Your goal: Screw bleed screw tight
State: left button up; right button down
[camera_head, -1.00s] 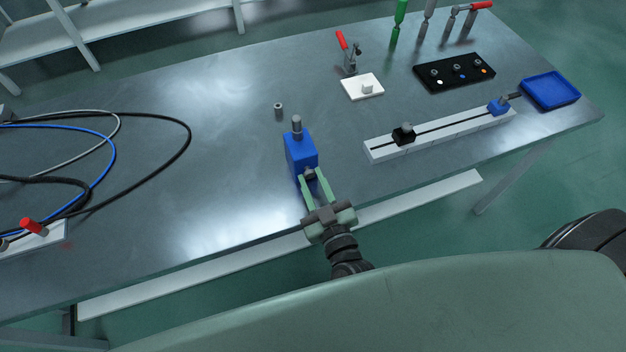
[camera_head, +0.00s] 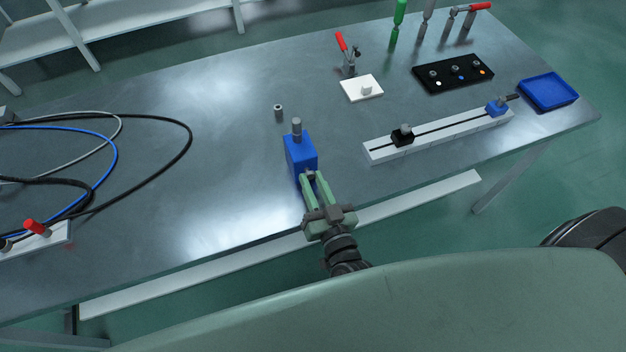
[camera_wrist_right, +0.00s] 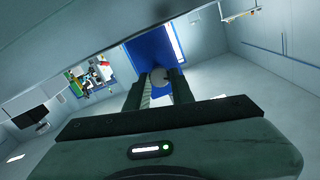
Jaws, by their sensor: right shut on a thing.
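A blue block (camera_head: 300,152) stands on the metal table with a grey cylindrical post (camera_head: 297,127) on its top. The bleed screw is most likely the small grey part on the block's near face, mostly hidden by the fingers in the head view. My right gripper (camera_head: 312,176) reaches it from the table's front edge and is shut on it. In the right wrist view the round grey end of the screw (camera_wrist_right: 160,77) sits between the fingertips, in front of the blue block (camera_wrist_right: 153,50). My left gripper is not in view.
A small grey cylinder (camera_head: 278,113) stands behind the block. A white rail (camera_head: 440,134) with sliders, a black panel (camera_head: 453,73), a white plate (camera_head: 361,88) and a blue tray (camera_head: 548,91) are at right. Cables (camera_head: 187,150) lie at left. Table around the block is clear.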

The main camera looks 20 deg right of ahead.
jog(key=m, duration=0.3)
jog(key=shift+m, duration=0.4)
jog(key=m, duration=0.3)
jog(key=shift+f+m, duration=0.1)
jog(key=shift+m, duration=0.2)
jog(key=m, duration=0.3)
jog(key=shift+m+b, duration=0.35)
jog(key=shift+m, duration=0.05)
jog(key=m+b, duration=0.1)
jog(key=m, duration=0.2)
jog(key=shift+d+f+m, duration=0.1)
jog(key=shift+f+m, duration=0.05)
jog(key=shift+m, duration=0.15)
jog(key=m+b, duration=0.1)
jog(key=m, duration=0.2)
jog(key=shift+m, duration=0.3)
jog(key=m+b, duration=0.2)
jog(key=m, duration=0.1)
jog(key=shift+f+m, duration=0.1)
jog(key=shift+m, duration=0.2)
jog(key=m+b, duration=0.2)
jog(key=m, duration=0.3)
jog(key=shift+b, duration=0.3)
jog(key=shift+m+b, duration=0.65)
jog(key=shift+m, duration=0.95)
